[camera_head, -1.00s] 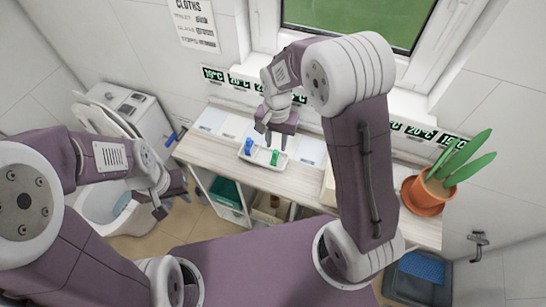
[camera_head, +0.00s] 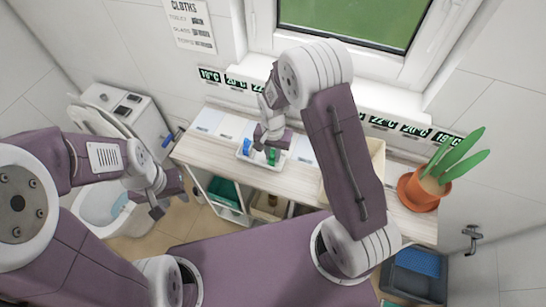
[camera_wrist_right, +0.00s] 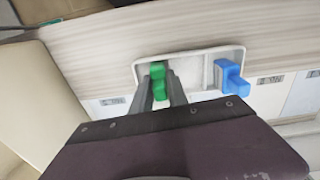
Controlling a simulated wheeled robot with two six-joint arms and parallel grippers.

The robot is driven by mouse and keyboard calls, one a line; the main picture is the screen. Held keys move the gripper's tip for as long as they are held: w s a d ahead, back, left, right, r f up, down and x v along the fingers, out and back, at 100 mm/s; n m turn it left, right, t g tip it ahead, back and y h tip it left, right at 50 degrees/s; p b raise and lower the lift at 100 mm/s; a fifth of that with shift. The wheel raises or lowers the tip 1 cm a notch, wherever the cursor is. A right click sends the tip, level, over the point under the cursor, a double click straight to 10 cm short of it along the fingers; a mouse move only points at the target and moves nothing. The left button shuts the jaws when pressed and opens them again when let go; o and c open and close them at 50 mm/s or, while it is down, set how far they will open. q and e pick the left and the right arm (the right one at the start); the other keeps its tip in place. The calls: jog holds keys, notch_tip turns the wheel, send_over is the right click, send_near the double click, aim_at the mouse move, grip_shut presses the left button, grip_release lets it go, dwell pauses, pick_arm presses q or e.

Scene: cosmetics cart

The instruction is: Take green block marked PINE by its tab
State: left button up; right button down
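The green block (camera_head: 271,155) stands in a small white tray (camera_head: 248,157) on the counter. A blue block (camera_head: 247,146) stands in the same tray, to its left in the head view. In the right wrist view the green block (camera_wrist_right: 158,72) is between the fingertips of my right gripper (camera_wrist_right: 159,88), and the blue block (camera_wrist_right: 231,76) is off to the right. The fingers partly hide the green block's tab. Whether they press on it I cannot tell. No PINE lettering is readable. My left gripper (camera_head: 174,203) is open and empty, away from the counter at the left.
Pale panels (camera_head: 210,120) lie along the counter behind the tray. A beige box (camera_head: 374,152) is to the right, partly behind my right arm. A potted plant (camera_head: 420,190) stands at the counter's right end. A toilet (camera_head: 100,203) is at the left.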

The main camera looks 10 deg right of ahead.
jog(key=shift+r, duration=0.1)
jog(key=shift+r, duration=0.3)
jog(key=r, duration=0.2)
jog(key=d+r+b, duration=0.1)
jog(key=r, duration=0.1)
jog(key=shift+s, duration=0.3)
jog(key=s+d+r+b, duration=0.1)
jog(key=s+d+r, duration=0.5)
jog(key=d, duration=0.2)
jog(key=shift+d+r, duration=0.15)
jog(key=shift+d, duration=0.2)
